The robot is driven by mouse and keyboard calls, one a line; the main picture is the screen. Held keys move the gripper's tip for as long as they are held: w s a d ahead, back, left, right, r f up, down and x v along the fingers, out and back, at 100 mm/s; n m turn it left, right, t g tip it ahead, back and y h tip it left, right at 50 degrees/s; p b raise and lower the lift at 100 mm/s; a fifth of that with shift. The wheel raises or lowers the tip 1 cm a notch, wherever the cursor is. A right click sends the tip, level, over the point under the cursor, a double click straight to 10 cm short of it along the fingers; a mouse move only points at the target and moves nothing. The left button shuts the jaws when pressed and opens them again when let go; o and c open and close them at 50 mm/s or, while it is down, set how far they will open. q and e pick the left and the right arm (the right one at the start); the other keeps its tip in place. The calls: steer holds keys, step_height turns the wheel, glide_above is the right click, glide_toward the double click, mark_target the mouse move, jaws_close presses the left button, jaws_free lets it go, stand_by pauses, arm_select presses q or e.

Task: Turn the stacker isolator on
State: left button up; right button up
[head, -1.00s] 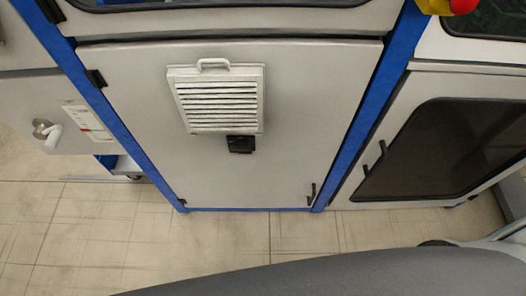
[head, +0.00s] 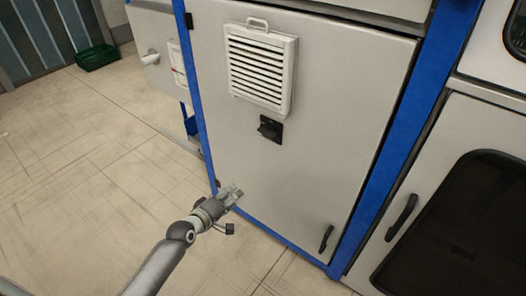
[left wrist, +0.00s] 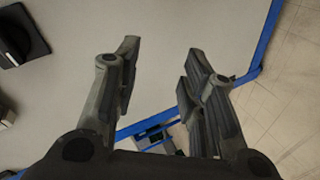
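A black switch (head: 270,129) with a protruding knob on a square plate sits on the grey cabinet door (head: 300,180), just below the white louvred vent. In the left wrist view a black square plate with a knob (left wrist: 22,32) shows at the upper left, cut by the edge; it looks like the same switch. No label can be read. My left gripper (head: 232,194) is in front of the door's lower left part, below and left of the switch and apart from it. In the left wrist view its fingers (left wrist: 162,60) are spread with nothing between them. My right gripper is out of view.
The white vent (head: 262,68) has a handle on top. A black door handle (head: 326,240) is at the door's lower right. A blue frame post (head: 395,130) stands right of the door. A green crate (head: 97,57) lies on open floor.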

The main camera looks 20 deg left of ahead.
arm_select(q)
step_height(320, 180, up, 8)
steer(key=w+d+f+n+t+h+b, duration=0.1)
steer(key=w+n+t+b, duration=0.1)
steer(key=w+b, duration=0.1)
steer(key=t+h+b, duration=0.2)
glide_toward(264, 136)
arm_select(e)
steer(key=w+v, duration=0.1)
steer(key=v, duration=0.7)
arm_select(q)
steer(key=shift+n, duration=0.3)
steer(key=b+x, duration=0.1)
steer(key=x, duration=0.6)
steer(key=shift+w+d+r+b, duration=0.1)
steer(key=shift+w+d+b, duration=0.1)
steer(key=shift+w+b, duration=0.1)
steer(key=shift+w+d, duration=0.2)
steer(key=shift+w, duration=0.35)
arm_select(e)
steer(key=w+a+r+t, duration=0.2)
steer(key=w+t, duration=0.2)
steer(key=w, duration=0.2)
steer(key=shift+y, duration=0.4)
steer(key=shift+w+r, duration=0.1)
arm_select(q)
jaws_close()
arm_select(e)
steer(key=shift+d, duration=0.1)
